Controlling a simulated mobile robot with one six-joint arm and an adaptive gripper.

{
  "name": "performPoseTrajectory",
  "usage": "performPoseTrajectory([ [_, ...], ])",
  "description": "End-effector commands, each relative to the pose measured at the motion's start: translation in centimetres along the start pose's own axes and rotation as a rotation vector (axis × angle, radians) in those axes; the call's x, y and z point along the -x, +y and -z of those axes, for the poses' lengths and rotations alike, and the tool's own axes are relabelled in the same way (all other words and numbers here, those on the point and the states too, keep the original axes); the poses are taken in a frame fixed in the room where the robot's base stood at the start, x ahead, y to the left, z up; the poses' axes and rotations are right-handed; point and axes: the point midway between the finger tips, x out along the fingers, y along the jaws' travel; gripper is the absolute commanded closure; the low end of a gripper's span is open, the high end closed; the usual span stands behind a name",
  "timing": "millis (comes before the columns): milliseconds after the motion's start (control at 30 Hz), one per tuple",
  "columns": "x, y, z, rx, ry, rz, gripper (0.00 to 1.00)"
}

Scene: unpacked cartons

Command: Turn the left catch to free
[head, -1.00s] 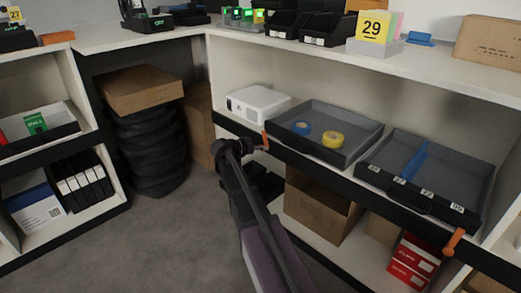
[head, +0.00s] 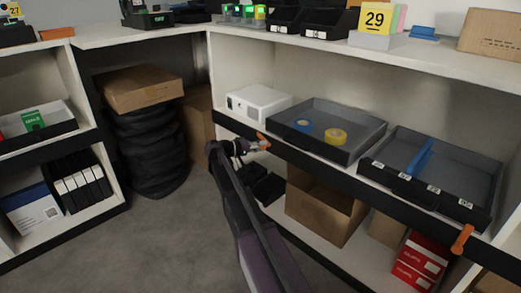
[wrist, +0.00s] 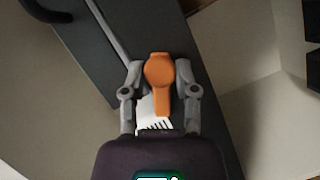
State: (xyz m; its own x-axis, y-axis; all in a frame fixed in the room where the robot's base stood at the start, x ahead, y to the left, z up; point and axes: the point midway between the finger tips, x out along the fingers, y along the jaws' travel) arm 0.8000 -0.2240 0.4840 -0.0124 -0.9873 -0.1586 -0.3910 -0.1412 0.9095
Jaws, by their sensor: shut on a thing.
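The left catch (head: 264,142) is orange and sits on the dark front rail of the shelf, at the left drawer's near-left corner. In the wrist view the left catch (wrist: 160,72) shows a round head with a short lever pointing toward my wrist. My gripper (head: 259,146) is at this catch, shut on it. In the wrist view the fingers of my gripper (wrist: 160,78) stand on either side of the orange piece. The exact contact is hard to see.
A second orange catch (head: 462,239) is on the rail at the right, by the right drawer (head: 470,180). A white box (head: 258,102) stands left of the left drawer. An open carton (head: 322,212) and red boxes (head: 420,262) are below.

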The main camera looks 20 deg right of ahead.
Motion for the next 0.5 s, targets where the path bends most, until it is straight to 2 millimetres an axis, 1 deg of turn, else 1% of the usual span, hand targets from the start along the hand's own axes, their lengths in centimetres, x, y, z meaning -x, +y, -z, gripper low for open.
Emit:
performPoseTrajectory([
  [200, -0.12, -0.05, -0.03, 0.04, -0.002, -0.016, 1.0],
  [500, -0.12, 0.01, -0.02, 0.044, -0.002, -0.018, 1.0],
])
